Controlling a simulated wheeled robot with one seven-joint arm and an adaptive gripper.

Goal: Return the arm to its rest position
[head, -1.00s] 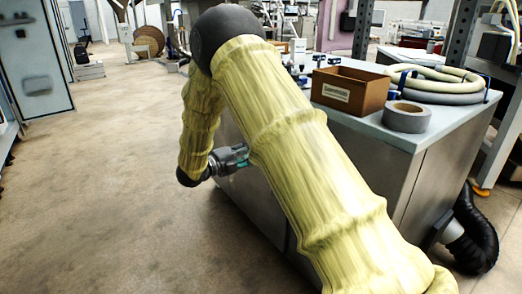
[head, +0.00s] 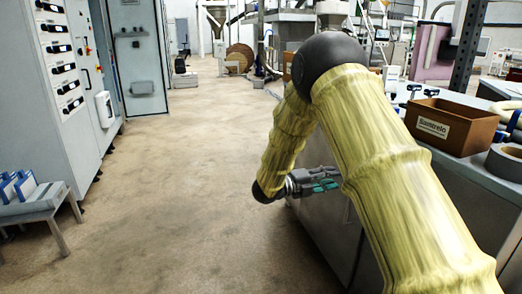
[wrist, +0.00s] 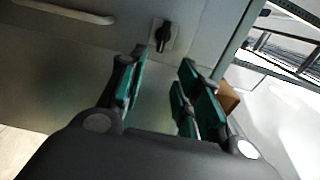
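My arm (head: 375,140), in a yellow sleeve with dark joints, rises from the lower right and folds down at the elbow in the head view. My gripper (head: 330,186) hangs low beside the side of the grey cabinet, partly behind the upper arm. In the wrist view my gripper (wrist: 160,98) has its green-padded fingers spread apart with nothing between them. A grey cabinet panel with a dark knob (wrist: 162,36) and a light handle (wrist: 65,11) lies beyond the fingers.
The cabinet (head: 480,195) stands close on the right with a brown box (head: 450,125) and a tape roll (head: 506,160) on top. A small table (head: 38,208) and tall control cabinets (head: 75,80) stand left. The floor between (head: 175,200) is clear.

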